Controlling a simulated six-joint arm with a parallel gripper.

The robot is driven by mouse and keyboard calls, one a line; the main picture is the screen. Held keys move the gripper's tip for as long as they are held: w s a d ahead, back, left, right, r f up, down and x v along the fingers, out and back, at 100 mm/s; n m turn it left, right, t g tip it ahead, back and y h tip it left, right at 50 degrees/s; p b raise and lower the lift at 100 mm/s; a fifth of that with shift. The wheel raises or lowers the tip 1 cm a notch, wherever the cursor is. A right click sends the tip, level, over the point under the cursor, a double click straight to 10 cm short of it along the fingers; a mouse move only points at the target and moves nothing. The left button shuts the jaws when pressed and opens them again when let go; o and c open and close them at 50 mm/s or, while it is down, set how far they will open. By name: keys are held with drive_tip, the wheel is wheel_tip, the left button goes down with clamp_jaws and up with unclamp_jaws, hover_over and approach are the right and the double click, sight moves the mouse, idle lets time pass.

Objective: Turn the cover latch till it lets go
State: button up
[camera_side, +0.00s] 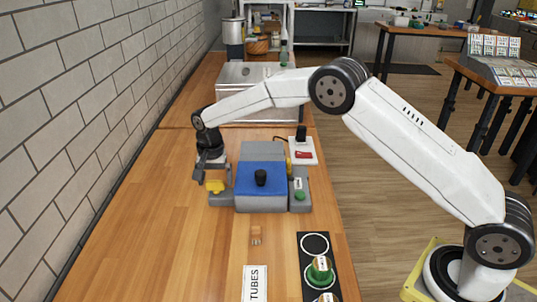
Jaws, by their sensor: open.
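A grey device (262,205) with a blue cover (258,180) stands on the wooden bench. A black knob (261,178) sits on top of the cover, which looks closed. A yellow part (215,186), which looks like the cover latch, is at the device's left side on a low grey block. My gripper (204,179) is open and points down just behind and left of the yellow part. I cannot tell whether its fingers touch that part. The arm hides nothing of the cover's front.
A white plate (303,152) with a red part and a black knob stands behind the device. A green button (299,196) is at its right. Green-topped items (320,270) stand on a black strip in front, beside a TUBES label (255,284). A brick wall (70,110) borders the left.

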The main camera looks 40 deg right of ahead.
drive_tip(key=shift+f, duration=0.7)
drive_tip(key=c, duration=1.1)
